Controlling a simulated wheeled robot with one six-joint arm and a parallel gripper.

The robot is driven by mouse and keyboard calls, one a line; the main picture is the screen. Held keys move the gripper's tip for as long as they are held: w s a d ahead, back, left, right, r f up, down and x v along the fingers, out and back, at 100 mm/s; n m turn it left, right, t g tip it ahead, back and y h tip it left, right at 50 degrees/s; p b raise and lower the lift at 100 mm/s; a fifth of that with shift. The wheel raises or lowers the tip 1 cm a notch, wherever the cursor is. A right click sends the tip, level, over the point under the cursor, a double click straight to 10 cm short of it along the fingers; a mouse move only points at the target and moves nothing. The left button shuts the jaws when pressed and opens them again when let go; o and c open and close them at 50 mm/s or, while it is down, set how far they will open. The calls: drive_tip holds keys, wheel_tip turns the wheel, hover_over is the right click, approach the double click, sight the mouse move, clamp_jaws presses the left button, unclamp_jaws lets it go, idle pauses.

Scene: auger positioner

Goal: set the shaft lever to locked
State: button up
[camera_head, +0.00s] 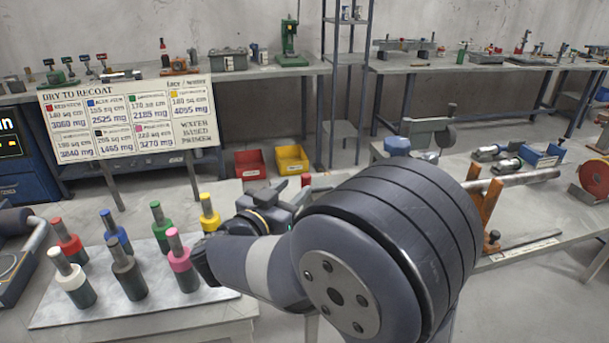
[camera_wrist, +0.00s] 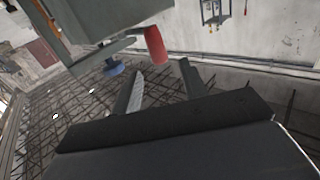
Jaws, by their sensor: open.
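In the wrist view a red lever grip (camera_wrist: 156,45) sticks out from under a grey machine body (camera_wrist: 90,20). A blue round knob (camera_wrist: 113,70) is beside it, to the left. My gripper (camera_wrist: 160,70) is open, with one finger to each side of the red grip's near end. The gap looks empty, and I cannot tell whether a finger touches the grip. In the head view my arm hides most of the gripper and lever. A small red piece (camera_head: 305,180) shows above my arm. The lever's setting and any markings are not readable.
A bench at right holds the grey positioner (camera_head: 420,130) with a blue knob (camera_head: 397,145), and a long shaft (camera_head: 520,178) on an orange stand (camera_head: 488,215). Several colour-capped cylinders stand on a metal plate (camera_head: 50,318) at left. Red (camera_head: 250,165) and yellow (camera_head: 291,159) bins lie behind.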

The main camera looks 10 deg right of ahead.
sight(303, 179)
drive_tip(key=shift+x, duration=3.2)
drive_tip(key=shift+c, duration=0.4)
clamp_jaws()
